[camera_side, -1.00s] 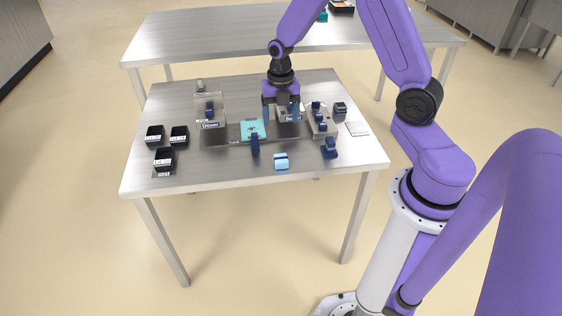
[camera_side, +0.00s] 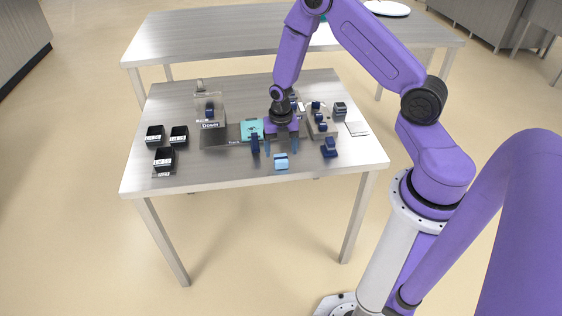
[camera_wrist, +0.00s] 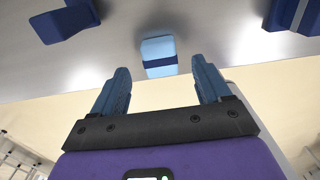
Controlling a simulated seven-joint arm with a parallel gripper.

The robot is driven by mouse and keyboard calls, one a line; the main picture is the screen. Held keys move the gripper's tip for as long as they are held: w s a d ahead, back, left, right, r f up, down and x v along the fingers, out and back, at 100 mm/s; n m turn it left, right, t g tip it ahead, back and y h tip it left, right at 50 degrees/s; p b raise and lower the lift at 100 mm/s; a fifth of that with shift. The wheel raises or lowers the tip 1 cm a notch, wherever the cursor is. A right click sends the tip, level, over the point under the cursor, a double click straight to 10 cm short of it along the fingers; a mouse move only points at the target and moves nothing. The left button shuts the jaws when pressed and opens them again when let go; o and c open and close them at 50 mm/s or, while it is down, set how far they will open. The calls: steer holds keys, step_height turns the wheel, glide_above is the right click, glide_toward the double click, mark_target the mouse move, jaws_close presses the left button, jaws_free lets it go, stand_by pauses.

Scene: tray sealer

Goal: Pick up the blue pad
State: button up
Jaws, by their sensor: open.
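The blue pad (camera_side: 281,161) is light blue with a darker band and lies flat near the front edge of the table. In the wrist view the blue pad (camera_wrist: 158,48) shows ahead of the fingers, roughly centred between them. My gripper (camera_side: 281,148) is above the table, just behind the pad in the side view. The wrist view shows my gripper (camera_wrist: 160,70) with its two blue fingers spread wide and nothing between them. The fingers look apart from the pad.
A dark blue piece (camera_side: 330,148) stands right of the pad, and another dark blue upright piece (camera_side: 255,144) stands to its left. A teal plate (camera_side: 250,126) lies behind. Several black bins (camera_side: 164,157) stand at the left. The table front is clear around the pad.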

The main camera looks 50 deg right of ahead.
mark_target(281, 158)
steer(key=shift+f, duration=2.1)
steer(key=c, duration=1.1)
